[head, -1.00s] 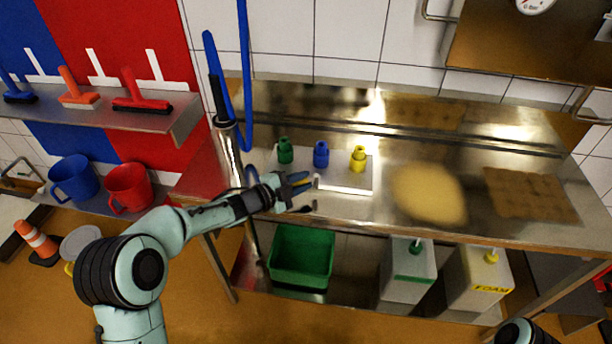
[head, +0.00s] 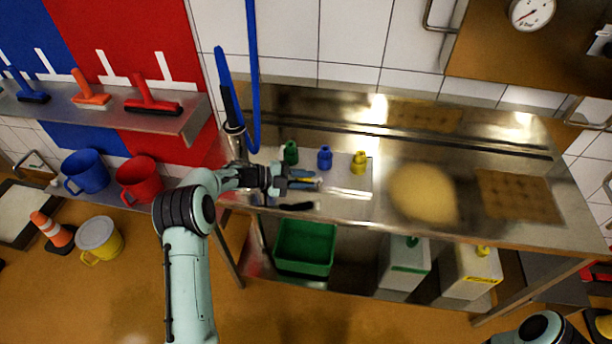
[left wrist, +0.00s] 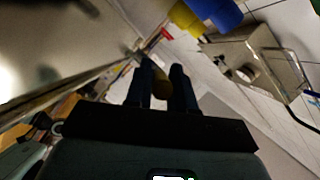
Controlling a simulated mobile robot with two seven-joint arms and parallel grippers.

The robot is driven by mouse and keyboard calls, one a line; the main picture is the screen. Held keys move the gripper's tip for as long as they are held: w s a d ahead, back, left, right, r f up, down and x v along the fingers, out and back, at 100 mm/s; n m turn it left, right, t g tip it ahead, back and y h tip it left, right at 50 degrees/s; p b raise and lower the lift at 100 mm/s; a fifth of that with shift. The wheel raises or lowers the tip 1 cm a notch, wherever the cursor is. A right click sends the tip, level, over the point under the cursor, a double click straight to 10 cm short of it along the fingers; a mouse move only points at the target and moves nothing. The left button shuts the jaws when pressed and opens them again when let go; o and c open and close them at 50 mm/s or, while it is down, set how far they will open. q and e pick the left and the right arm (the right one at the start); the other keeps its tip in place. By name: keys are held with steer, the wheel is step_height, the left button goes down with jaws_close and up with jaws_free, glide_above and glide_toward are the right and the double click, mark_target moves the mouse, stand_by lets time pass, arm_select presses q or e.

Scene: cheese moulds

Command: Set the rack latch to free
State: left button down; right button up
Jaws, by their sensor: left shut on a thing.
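My left gripper (head: 312,181) is over the front part of the white plate (head: 345,205) on the steel table, in front of the green, blue and yellow fittings. No latch marking is readable. My right gripper is out of view.
The green (head: 290,153), blue (head: 324,158) and yellow (head: 359,162) fittings stand just behind my gripper. A blue hose (head: 252,80) hangs at left. A round yellowish cheese (head: 422,192) and a brown mould block (head: 518,197) lie to the right. A green crate (head: 304,246) is below.

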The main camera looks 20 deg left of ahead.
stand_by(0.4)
arm_select(q)
steer(key=c, duration=1.1)
jaws_free()
steer(key=shift+o, duration=0.2)
steer(key=shift+a, duration=0.1)
steer(key=b+v, duration=0.1)
steer(key=v, duration=1)
steer(key=shift+s+a, duration=0.15)
steer(key=shift+a, duration=0.25)
steer(key=shift+s+a+r+b, duration=0.3)
steer(key=shift+s+a, duration=0.05)
steer(key=shift+a, duration=0.25)
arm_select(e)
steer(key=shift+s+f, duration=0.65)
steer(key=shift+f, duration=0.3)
